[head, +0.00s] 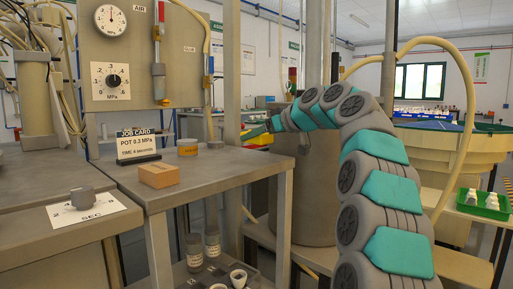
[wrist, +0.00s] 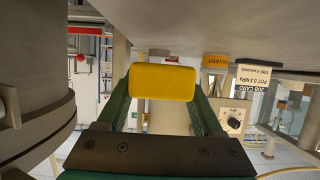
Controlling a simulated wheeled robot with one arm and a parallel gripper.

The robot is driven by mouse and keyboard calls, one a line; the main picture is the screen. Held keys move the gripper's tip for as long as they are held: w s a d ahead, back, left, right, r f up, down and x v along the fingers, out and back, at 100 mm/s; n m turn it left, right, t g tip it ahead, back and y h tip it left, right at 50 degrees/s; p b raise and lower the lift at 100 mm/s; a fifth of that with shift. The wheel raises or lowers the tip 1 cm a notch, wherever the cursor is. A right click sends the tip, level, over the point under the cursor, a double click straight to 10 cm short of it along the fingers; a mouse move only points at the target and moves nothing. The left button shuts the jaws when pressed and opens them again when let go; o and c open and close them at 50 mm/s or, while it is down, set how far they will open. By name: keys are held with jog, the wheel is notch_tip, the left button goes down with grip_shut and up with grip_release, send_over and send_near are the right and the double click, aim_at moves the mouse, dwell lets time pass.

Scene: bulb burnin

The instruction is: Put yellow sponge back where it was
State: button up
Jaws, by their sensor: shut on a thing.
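The yellow sponge (wrist: 163,82) is a small rounded block in the wrist view. My gripper (wrist: 163,92) is shut on it, with one green finger at each end. The sponge is off any surface there, close to a grey surface edge in the picture. In the head view my gripper (head: 258,131) is beyond the right back part of the grey bench (head: 225,165). A small yellow patch shows beside it, but I cannot tell whether that is the sponge or something behind.
A job card (head: 138,144), a solvent container (head: 187,147) and an orange-brown box (head: 159,175) stand on the bench. The bench's right part is clear. Jars (head: 212,243) and cups stand on a lower shelf. A large round vessel (head: 305,195) stands behind my arm.

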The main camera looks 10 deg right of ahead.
aim_at(258, 156)
jog(key=shift+w, duration=0.15)
jog(key=shift+f+b, duration=0.45)
jog(key=shift+f, duration=1.3)
jog(key=shift+f, duration=0.15)
jog(key=o, duration=1.3)
jog(key=shift+s+d+r, duration=0.15)
jog(key=shift+s+r, duration=0.05)
jog(key=shift+r, duration=0.05)
jog(key=v, duration=1.1)
jog(key=shift+s+d+r, duration=0.1)
jog(key=shift+s, duration=0.15)
